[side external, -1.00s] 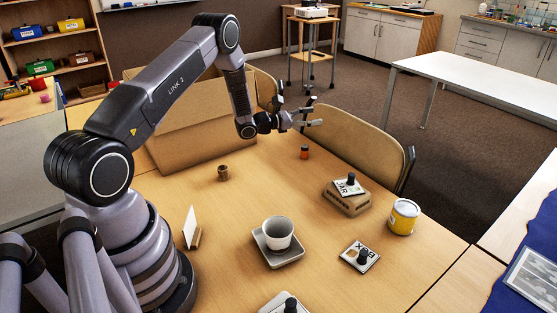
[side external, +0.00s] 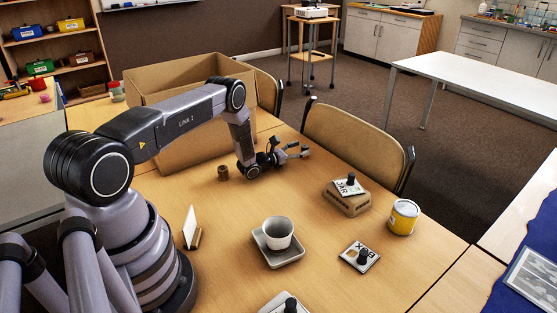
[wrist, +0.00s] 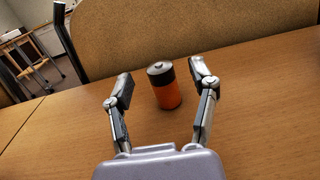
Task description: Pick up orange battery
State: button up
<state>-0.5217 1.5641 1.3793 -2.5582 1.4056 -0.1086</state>
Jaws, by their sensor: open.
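The orange battery (wrist: 167,92) stands upright on the table in the wrist view, with a dark top band and a pale metal end. My gripper (wrist: 160,88) is open, with one finger on each side of the battery and a gap on both sides. In the side external view my gripper (side external: 298,152) is low over the table near its far edge. The battery is hidden there behind my gripper.
A small brown cylinder (side external: 223,172) stands left of my gripper. A large cardboard box (side external: 165,145) is behind my arm. A chair (side external: 355,140) is beyond the table edge. A grey-white cup (side external: 279,233), labelled blocks and a yellow tin (side external: 403,217) stand nearer.

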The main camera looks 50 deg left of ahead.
jog(key=shift+w, duration=1.1)
grip_shut()
